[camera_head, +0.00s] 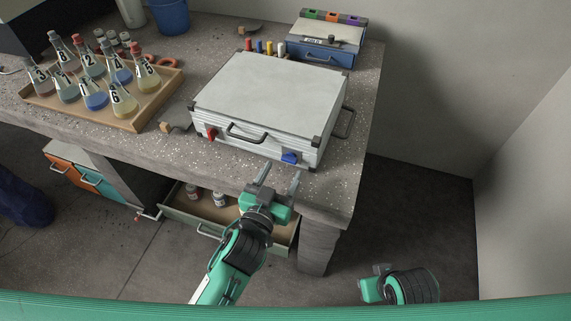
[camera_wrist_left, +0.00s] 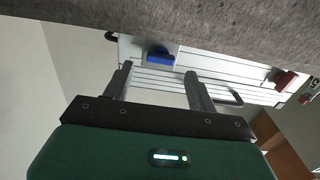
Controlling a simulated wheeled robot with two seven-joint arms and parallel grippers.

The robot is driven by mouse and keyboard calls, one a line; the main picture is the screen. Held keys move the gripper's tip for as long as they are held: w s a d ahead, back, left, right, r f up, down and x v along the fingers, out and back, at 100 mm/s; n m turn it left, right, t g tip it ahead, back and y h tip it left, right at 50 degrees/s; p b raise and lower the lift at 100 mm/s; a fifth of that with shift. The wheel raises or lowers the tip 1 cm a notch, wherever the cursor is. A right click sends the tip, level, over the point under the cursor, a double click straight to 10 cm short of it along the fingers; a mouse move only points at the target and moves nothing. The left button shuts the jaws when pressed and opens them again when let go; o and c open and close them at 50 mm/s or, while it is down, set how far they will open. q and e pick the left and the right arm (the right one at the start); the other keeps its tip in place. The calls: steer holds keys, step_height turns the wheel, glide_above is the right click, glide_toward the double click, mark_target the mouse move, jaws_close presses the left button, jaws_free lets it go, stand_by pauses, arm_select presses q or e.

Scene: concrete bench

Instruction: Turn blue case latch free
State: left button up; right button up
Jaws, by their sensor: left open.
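A silver-white case (camera_head: 270,88) lies shut on the bench, with a handle on its front. A blue latch (camera_head: 290,157) sits at the right of its front face, and a red latch (camera_head: 212,134) at the left. My left gripper (camera_head: 281,174) is open and empty, just in front of and below the blue latch, apart from it. In the left wrist view the blue latch (camera_wrist_left: 160,57) shows beyond the open fingers (camera_wrist_left: 158,88), and the red latch (camera_wrist_left: 285,80) is farther right. My right gripper (camera_head: 376,284) is low at the right, away from the bench; its fingers are not clear.
The bench edge (camera_head: 130,147) runs in front of the case, above an open drawer (camera_head: 180,207) with small bottles. A wooden tray (camera_head: 128,124) of numbered flasks stands left. A blue-grey box (camera_head: 325,52) and several coloured markers (camera_head: 265,47) are behind the case.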

mark_target(288, 161)
arm_select(q)
steer(key=shift+x, duration=1.6)
steer(key=shift+c, duration=0.2)
